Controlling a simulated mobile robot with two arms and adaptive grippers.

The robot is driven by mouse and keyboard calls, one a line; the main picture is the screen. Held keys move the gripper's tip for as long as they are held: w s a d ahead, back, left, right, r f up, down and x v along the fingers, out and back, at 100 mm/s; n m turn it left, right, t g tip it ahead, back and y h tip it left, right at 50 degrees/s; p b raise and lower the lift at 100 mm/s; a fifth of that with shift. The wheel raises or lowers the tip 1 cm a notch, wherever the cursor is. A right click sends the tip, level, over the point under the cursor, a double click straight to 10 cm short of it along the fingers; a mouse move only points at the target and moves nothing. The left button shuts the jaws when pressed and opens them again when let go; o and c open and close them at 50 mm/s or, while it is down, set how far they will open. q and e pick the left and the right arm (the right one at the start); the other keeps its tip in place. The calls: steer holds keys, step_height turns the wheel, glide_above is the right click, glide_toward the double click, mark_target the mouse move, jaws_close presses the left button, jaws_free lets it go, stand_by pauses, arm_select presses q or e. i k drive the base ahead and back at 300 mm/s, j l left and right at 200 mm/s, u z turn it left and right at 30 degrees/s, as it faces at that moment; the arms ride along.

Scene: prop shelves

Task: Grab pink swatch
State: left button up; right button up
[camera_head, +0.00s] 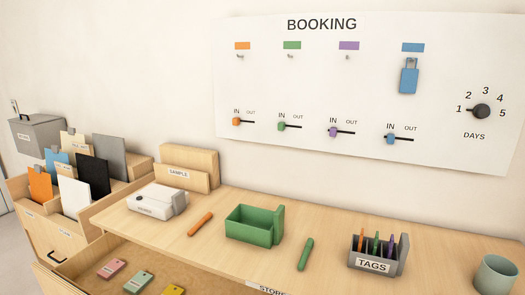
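The pink swatch (111,269) is a small flat pink tag with a hole at one end. It lies in the open drawer (64,264) below the tabletop at the lower left. A green swatch (144,281) lies just to its right, apart from it. A yellow swatch (173,290) lies farther right and is partly cut off by the bottom edge of the picture. Neither of my grippers shows in the head view.
The wooden tabletop (345,230) holds a white device (157,198), an orange stick (200,223), a green bin (254,223), a green stick (306,254), a TAGS holder (372,266) and a grey-green cup (497,274). Sorted boards (92,176) stand left. A BOOKING board (320,75) hangs behind.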

mark_target(116, 266)
steer(key=u, duration=1.15)
